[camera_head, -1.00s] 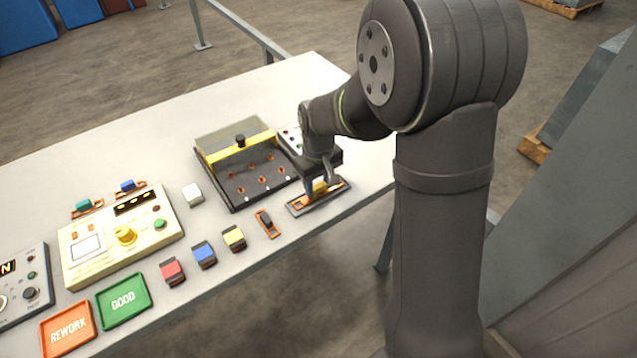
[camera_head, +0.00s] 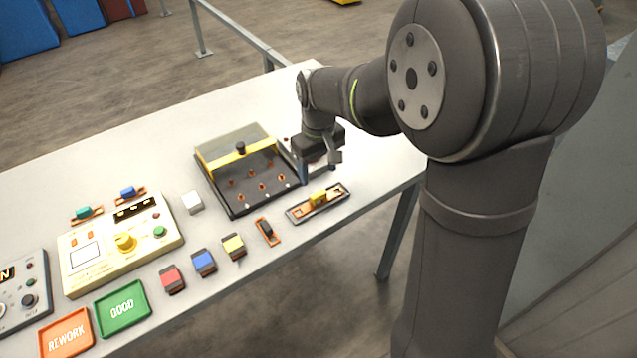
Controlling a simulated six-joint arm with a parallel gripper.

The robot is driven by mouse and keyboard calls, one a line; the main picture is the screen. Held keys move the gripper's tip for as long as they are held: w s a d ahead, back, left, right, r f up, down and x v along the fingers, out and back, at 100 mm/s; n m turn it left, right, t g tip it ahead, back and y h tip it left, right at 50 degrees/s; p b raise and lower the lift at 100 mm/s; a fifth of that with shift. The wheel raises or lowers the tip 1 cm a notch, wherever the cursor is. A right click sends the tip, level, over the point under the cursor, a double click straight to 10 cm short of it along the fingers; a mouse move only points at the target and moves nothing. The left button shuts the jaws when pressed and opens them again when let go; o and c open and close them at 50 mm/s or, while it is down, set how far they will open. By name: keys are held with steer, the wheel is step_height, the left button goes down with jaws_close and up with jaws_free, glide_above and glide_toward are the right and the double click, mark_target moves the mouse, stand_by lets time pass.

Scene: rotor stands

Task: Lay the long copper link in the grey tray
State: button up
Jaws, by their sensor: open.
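The long copper link (camera_head: 306,210) with its yellow grip block (camera_head: 318,197) lies in the shallow grey tray (camera_head: 291,216) near the table's front right edge. It appears to lie along the tray's length. My gripper (camera_head: 320,169) is open and empty, behind the tray and apart from the link. Its fingers are over or in front of a small white-faced panel, which they partly hide.
A dark fixture (camera_head: 237,201) with copper posts and a yellow bar stands left of my gripper. A short copper link with a dark block (camera_head: 267,231) lies left of the tray. Coloured blocks, a cream tester (camera_head: 95,262), a green tray (camera_head: 123,302) and an orange tray (camera_head: 67,333) lie further left.

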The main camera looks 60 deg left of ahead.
mark_target(319, 194)
step_height(319, 194, up, 4)
steer(key=shift+f, duration=0.1)
stand_by(0.4)
step_height(319, 194, down, 12)
steer(key=shift+f, duration=0.15)
step_height(319, 194, up, 3)
steer(key=shift+f, duration=0.2)
steer(key=shift+r, duration=0.8)
